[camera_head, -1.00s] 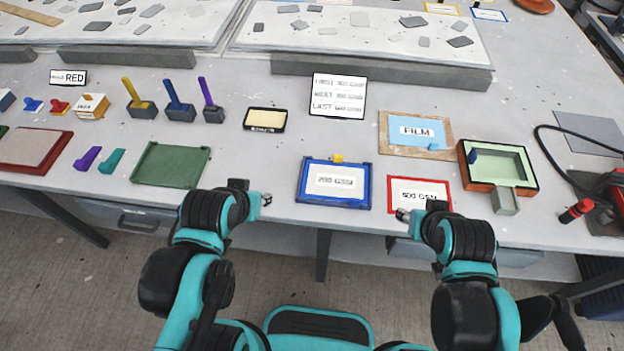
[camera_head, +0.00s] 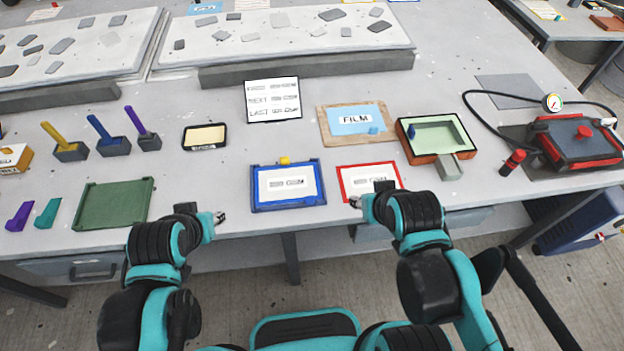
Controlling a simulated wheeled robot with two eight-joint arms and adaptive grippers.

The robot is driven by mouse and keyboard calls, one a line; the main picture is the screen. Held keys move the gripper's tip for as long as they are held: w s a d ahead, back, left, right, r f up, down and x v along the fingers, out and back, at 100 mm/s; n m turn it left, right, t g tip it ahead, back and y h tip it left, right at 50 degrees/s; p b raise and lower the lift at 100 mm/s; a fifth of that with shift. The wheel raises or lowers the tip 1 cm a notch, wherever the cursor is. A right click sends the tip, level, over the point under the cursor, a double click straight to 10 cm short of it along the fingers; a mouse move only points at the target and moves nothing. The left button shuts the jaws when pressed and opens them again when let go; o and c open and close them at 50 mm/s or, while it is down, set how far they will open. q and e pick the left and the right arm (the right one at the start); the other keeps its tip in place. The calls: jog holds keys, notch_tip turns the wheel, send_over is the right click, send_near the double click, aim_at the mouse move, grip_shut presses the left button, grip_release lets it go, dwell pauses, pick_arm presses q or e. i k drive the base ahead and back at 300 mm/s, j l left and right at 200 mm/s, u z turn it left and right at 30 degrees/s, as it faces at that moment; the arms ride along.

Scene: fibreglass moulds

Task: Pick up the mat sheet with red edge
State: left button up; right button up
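The mat sheet with red edge (camera_head: 367,176) lies flat near the front edge of the table, with a white label whose print is too blurred to read. My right gripper (camera_head: 355,202) is just in front of its near left corner, and my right arm hides part of its near edge. I cannot tell whether they touch. No sheet shows in that gripper. My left gripper (camera_head: 220,217) is at the table's front edge, left of the blue-edged mat sheet (camera_head: 290,204), and holds nothing visible. Both fingertips are too small to judge their opening.
The blue-edged sheet lies close left of the red one. A wooden board with FILM sheet (camera_head: 326,131) is behind, and a green mould box (camera_head: 408,132) stands to the right. A red pump (camera_head: 575,145) with a black hose is farther right. A green tray (camera_head: 84,218) lies left.

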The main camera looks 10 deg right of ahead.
aim_at(356, 179)
jog(key=j+z, duration=0.15)
jog(key=z, duration=0.3)
jog(key=j+z, duration=0.15)
jog(key=z, duration=0.25)
jog(key=j+z, duration=0.15)
jog(key=z, duration=0.3)
jog(key=k+j+z, duration=0.1)
jog(key=z, duration=0.35)
